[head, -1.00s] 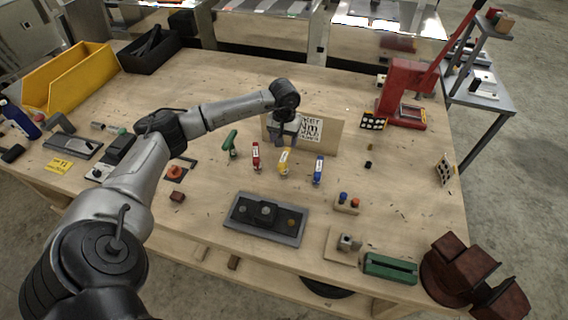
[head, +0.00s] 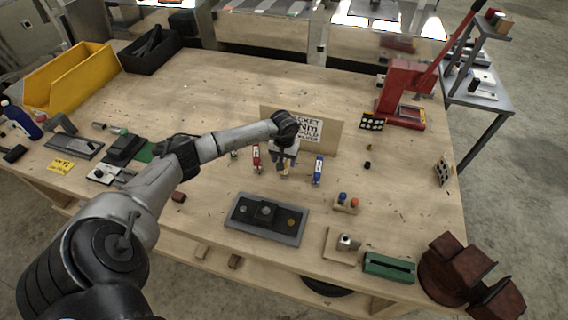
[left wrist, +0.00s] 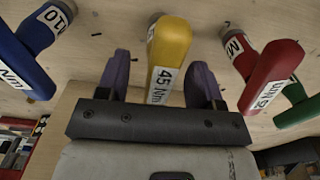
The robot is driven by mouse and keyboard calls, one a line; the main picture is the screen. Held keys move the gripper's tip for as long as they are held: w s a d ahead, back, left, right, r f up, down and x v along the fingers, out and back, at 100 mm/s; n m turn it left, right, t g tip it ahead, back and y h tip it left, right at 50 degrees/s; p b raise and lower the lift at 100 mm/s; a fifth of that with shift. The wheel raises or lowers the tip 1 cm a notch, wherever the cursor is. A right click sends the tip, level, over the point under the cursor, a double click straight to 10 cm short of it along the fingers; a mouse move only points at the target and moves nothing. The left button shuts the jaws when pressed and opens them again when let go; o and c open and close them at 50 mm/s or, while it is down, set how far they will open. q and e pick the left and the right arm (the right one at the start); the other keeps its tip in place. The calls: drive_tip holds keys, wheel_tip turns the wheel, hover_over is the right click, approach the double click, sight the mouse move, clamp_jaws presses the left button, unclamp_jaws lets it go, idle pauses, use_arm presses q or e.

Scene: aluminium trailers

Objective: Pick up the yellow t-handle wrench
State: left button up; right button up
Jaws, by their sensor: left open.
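The yellow t-handle wrench (left wrist: 169,50) shows in the left wrist view with a white label reading 45 Nm. It lies between the two spread fingers of my left gripper (left wrist: 160,80), with a gap on each side. In the head view my left gripper (head: 282,168) is over the yellow wrench and hides most of it. I cannot tell how far the fingers reach down along the handle. My right gripper is not in view.
A red t-handle wrench (head: 256,157) stands left of the gripper and a blue one (head: 318,170) right of it, both close. A wooden board with a white sign (head: 308,128) stands behind. A grey tray with knobs (head: 266,218) lies in front.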

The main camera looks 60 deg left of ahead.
use_arm(q)
drive_tip(key=shift+f, duration=0.15)
drive_tip(key=shift+c, duration=0.3)
clamp_jaws()
